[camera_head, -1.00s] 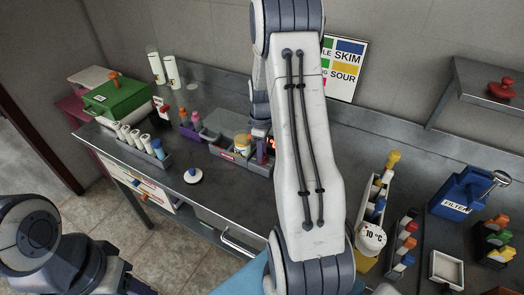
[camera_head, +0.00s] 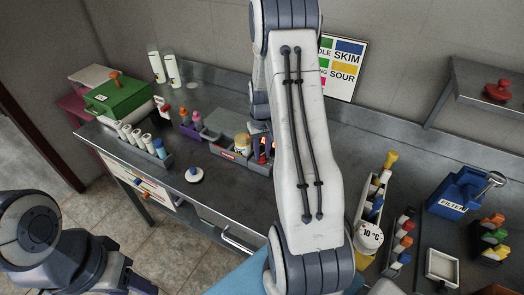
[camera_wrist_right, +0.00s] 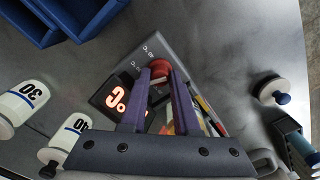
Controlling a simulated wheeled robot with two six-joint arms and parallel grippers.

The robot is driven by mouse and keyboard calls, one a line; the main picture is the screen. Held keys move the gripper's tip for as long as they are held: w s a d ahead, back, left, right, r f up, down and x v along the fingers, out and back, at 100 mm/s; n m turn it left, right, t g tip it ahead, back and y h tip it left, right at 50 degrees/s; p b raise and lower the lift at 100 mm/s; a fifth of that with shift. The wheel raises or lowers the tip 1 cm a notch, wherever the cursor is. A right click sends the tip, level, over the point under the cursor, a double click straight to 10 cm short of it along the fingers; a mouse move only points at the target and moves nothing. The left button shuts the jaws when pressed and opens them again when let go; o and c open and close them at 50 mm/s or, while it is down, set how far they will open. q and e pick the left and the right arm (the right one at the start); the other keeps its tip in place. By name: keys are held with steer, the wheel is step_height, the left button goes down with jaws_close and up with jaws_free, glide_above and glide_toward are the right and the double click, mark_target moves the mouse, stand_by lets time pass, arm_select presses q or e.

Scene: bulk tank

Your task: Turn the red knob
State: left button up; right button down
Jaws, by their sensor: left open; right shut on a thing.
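A grey tray with a yellow-topped jar (camera_head: 242,143) stands left of my right arm. A white disc with a blue knob (camera_head: 194,175) lies on the bare bench front. White numbered bottles (camera_wrist_right: 62,140) and blue bins (camera_wrist_right: 90,15) are near the right gripper. A red mushroom-shaped piece (camera_head: 499,90) sits on the right shelf.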

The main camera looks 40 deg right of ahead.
mark_target(262, 154)
steer(key=m, duration=0.7)
steer(key=shift+r+p, duration=0.1)
steer(key=shift+p, duration=0.2)
steer(key=m, duration=0.6)
steer(key=shift+m, duration=0.3)
steer(key=c, duration=0.7)
jaws_free()
steer(key=shift+o, duration=0.2)
step_height(262, 154, up, 10)
steer(key=b, duration=0.1)
steer(key=shift+r, duration=0.15)
